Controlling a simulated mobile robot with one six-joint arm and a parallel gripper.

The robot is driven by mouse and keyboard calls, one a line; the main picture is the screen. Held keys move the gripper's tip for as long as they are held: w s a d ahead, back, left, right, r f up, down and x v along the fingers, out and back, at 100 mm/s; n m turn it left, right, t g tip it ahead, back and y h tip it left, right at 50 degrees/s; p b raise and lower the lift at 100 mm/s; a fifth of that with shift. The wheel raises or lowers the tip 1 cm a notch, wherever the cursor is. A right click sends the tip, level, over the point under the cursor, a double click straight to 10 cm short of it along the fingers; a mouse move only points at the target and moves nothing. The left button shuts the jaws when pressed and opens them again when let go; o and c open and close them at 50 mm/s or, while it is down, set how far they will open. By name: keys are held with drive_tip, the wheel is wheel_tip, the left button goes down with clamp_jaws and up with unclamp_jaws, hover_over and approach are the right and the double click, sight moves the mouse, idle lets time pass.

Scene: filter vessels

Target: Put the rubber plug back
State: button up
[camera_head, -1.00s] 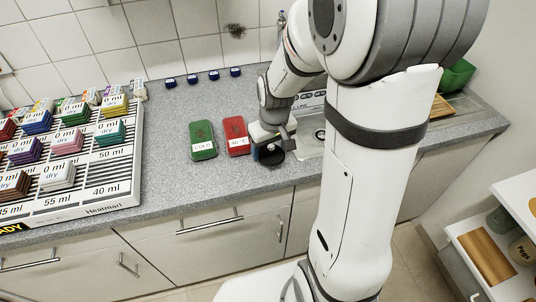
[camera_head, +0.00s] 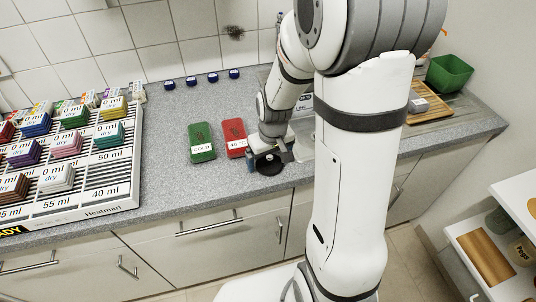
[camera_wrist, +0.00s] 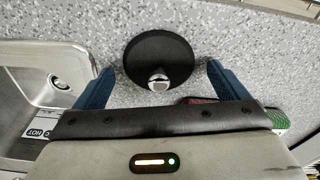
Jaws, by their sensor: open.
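The rubber plug (camera_wrist: 160,52) is a flat black disc with a shiny metal knob, lying on the speckled grey counter. In the head view the plug (camera_head: 269,167) shows near the counter's front edge, just left of the sink. My gripper (camera_wrist: 159,66) is open, pointing down, with one blue finger on each side of the plug and the knob between them. No contact shows. In the head view my gripper (camera_head: 267,157) is low over the counter, partly covering the plug.
A rack of coloured blocks (camera_head: 115,168) fills the counter's left. Small blue-topped items stand along the wall.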

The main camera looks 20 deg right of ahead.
sight(272, 166)
wheel_tip(272, 166, up, 11)
drive_tip(key=s, duration=0.1)
drive_tip(key=s+r+m, duration=0.1)
drive_tip(key=s+r, duration=0.1)
drive_tip(key=s, duration=0.4)
drive_tip(key=s+r+m+t, duration=0.1)
drive_tip(key=s+r, duration=0.2)
drive_tip(key=s, duration=0.4)
drive_tip(key=shift+r+t, duration=0.25)
drive_tip(key=shift+t, duration=0.05)
drive_tip(key=shift+s+a, duration=0.1)
